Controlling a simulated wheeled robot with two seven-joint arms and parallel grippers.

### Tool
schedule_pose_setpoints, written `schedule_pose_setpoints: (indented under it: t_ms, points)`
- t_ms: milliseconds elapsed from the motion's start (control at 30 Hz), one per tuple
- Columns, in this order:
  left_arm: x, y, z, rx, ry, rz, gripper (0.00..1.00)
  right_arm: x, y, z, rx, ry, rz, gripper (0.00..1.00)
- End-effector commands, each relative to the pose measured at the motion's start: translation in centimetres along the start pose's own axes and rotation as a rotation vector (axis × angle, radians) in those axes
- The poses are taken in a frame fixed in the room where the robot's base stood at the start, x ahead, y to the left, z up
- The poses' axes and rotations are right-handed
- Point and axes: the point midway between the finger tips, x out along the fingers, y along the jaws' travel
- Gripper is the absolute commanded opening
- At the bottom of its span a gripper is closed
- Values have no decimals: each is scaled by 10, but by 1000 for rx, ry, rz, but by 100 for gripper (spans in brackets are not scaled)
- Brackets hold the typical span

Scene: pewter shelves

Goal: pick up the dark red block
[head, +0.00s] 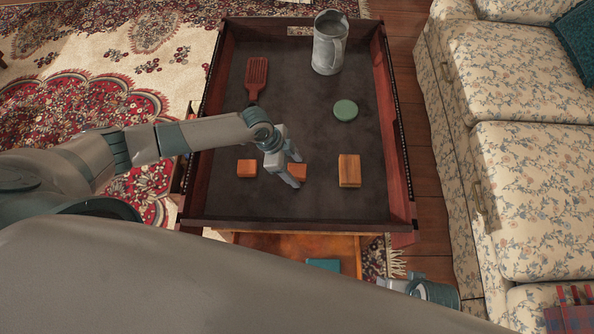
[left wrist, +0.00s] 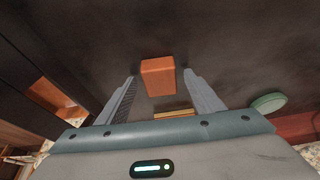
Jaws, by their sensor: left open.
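No block looks clearly dark red; the nearest in colour is an orange-red block (head: 301,171) on the dark tabletop. It also shows in the left wrist view (left wrist: 158,77), in line with the gap between the fingers. I cannot tell how far the fingertips are above the surface.
A larger wooden block (head: 349,171) lies to the right, with a green disc (head: 345,110) behind it. Raised walls (head: 393,130) border the surface. A floral sofa (head: 530,180) is at right.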

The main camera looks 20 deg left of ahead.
Motion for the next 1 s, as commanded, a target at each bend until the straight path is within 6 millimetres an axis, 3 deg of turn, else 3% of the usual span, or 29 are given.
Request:
schedule_pose_setpoints:
  t_ms: [133, 333, 767, 1000]
  points:
    - [0, 0, 0, 0, 0, 0, 61, 1, 0, 1, 0, -1, 0, 69]
    - [0, 0, 0, 0, 0, 0, 17, 1, 0, -1, 0, 2, 1, 69]
    - [-5, 0, -2, 1, 0, 0, 17, 1, 1, -3, 0, 5, 1, 69]
    - [-31, -2, -13, 2, 2, -3, 17, 8, 1, -1, 0, 1, 1, 69]
